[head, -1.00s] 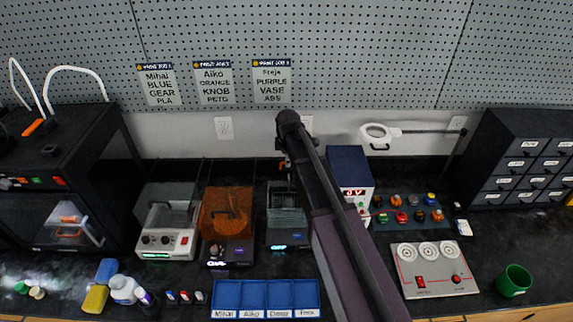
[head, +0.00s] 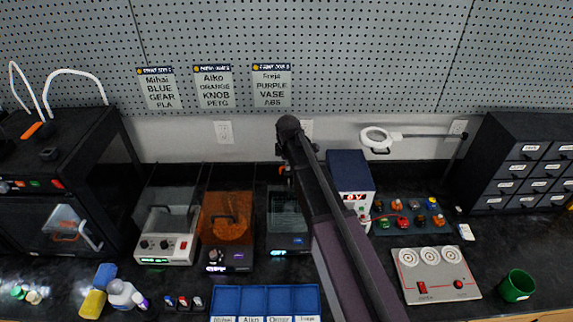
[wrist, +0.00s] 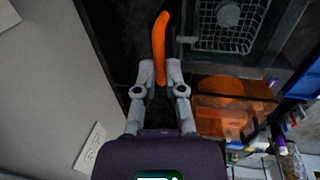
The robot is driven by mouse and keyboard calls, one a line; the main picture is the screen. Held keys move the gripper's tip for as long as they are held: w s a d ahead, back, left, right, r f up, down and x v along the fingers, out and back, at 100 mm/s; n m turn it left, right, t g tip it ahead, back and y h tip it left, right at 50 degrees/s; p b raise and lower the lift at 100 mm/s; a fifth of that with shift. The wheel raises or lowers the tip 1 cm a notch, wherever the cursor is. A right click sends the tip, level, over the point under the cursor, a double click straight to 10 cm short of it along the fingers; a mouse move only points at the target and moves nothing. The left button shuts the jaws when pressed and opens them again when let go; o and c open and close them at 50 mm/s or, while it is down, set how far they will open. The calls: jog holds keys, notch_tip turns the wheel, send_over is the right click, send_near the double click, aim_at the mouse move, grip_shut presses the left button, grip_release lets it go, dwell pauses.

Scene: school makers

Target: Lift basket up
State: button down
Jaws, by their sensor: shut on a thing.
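A wire-mesh basket (wrist: 228,22) with a pale disc-shaped item inside shows at the top right of the wrist view, within a dark tank frame. A curved orange handle (wrist: 159,35) stands to its left, with a short grey bar between handle and basket. My gripper (wrist: 161,74) is shut on the near end of this handle, its fingers on either side. In the head view the dark tank unit (head: 287,241) stands left of my arm. The arm hides most of my gripper there, and whether the basket is raised is hard to tell.
An orange-lidded unit (head: 227,218) stands close left of the tank, with a grey-and-white machine (head: 166,243) beyond it. A blue power supply (head: 349,170) stands close right of my arm. A blue sorting tray (head: 266,299) lies in front. The pegboard wall is behind.

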jog(key=shift+r, duration=0.1)
notch_tip(320, 180, up, 7)
jog(key=p, duration=0.7)
jog(key=shift+r, duration=0.15)
jog(key=c, duration=0.7)
grip_release()
